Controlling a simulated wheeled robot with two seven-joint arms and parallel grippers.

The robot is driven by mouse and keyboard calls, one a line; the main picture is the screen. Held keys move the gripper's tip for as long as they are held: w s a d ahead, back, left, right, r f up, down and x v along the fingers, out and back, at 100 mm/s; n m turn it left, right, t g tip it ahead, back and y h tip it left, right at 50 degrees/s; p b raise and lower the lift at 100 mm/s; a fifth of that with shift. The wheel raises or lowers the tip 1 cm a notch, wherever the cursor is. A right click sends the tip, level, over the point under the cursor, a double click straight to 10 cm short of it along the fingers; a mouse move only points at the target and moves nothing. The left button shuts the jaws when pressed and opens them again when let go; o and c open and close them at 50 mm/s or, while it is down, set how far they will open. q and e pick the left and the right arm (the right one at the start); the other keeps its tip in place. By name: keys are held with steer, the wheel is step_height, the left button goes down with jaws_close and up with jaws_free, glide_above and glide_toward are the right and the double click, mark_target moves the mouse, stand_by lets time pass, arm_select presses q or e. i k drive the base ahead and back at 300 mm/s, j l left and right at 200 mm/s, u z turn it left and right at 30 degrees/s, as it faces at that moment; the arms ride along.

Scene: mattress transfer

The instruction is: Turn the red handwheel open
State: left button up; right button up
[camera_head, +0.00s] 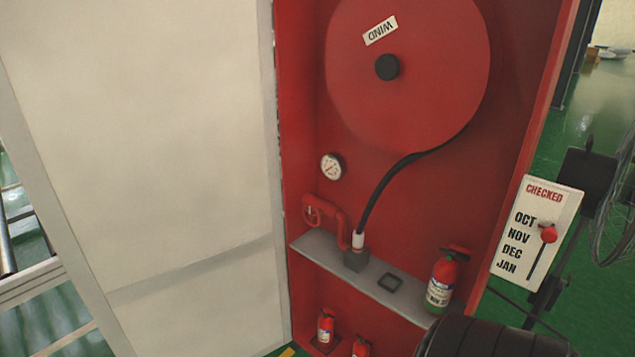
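The red handwheel (313,211) is a small wheel on the left side of the red cabinet. It sits at the end of a red pipe (341,227) that bends down toward a grey shelf (312,247). The wheel faces me and nothing covers it, but its turned position is too small to tell. Neither of my grippers shows in the head view, and nothing is touching the wheel.
A hose reel (430,90) is above, its black hose (377,192) running down to the shelf. A gauge (332,166) is above the wheel. A fire extinguisher (442,281) stands at the shelf's right end. A white panel (165,170) is at left; a checklist board (536,231) at right.

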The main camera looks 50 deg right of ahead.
mark_target(312, 216)
steer(key=z, duration=1.5)
